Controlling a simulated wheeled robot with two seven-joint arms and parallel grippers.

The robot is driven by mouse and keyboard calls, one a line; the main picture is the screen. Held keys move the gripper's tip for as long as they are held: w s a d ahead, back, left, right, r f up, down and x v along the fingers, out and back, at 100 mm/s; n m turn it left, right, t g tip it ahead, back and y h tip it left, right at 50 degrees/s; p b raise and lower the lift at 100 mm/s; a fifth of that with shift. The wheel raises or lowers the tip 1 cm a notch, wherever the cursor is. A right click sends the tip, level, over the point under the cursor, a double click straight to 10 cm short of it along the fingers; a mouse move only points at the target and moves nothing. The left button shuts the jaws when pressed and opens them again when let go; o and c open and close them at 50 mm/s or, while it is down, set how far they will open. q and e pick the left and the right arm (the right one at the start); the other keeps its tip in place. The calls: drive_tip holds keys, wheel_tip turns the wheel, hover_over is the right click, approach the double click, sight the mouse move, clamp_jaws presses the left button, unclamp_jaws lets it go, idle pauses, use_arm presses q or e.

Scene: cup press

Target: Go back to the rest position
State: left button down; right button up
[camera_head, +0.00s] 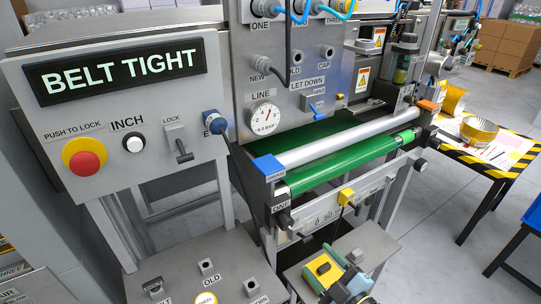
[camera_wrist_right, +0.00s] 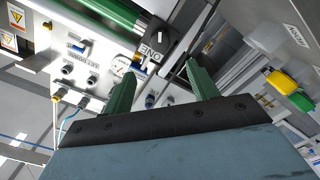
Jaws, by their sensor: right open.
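My right gripper (camera_head: 346,283) shows at the lower middle of the head view, in front of the machine and next to a small grey shelf. In the right wrist view its two green fingers (camera_wrist_right: 160,78) stand apart with nothing held between them. Part of a machine labelled ONE lies beyond the fingers in that view; the distance to it is hard to judge. My left gripper is not in view.
The conveyor with its green belt roller (camera_head: 355,163) and the BELT TIGHT panel (camera_head: 117,75) stand ahead. A yellow block (camera_head: 322,267) sits close beside my right gripper. A striped table (camera_head: 500,160) stands at right. Open floor (camera_head: 440,240) lies between.

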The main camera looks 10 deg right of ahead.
drive_tip(key=s+d+f+m+g+h, duration=0.2)
drive_tip(key=s+f, duration=0.1)
drive_tip(key=f, duration=0.5)
drive_tip(key=s+d+f+m+g+h, duration=0.1)
drive_tip(key=s+f+m+g, duration=0.2)
drive_tip(key=f, duration=0.6)
drive_tip(key=s+d+f+m+g+h, duration=0.15)
drive_tip(key=s+f, duration=0.25)
drive_tip(key=f, duration=0.4)
drive_tip(key=s+d+f+m+g+h, duration=0.1)
drive_tip(key=s+f+g, duration=0.3)
drive_tip(key=s+f, duration=0.4)
drive_tip(key=s+d+f+m+g+h, duration=0.1)
drive_tip(key=s+f+g, duration=0.4)
drive_tip(key=s, duration=1.4)
wheel_tip(320, 180, down, 3)
drive_tip(key=shift+d+r+m, duration=0.1)
drive_tip(key=shift+d+m, duration=0.35)
drive_tip(key=shift+m, duration=0.4)
drive_tip(key=shift+g, duration=0.25)
drive_tip(key=shift+c, duration=0.5)
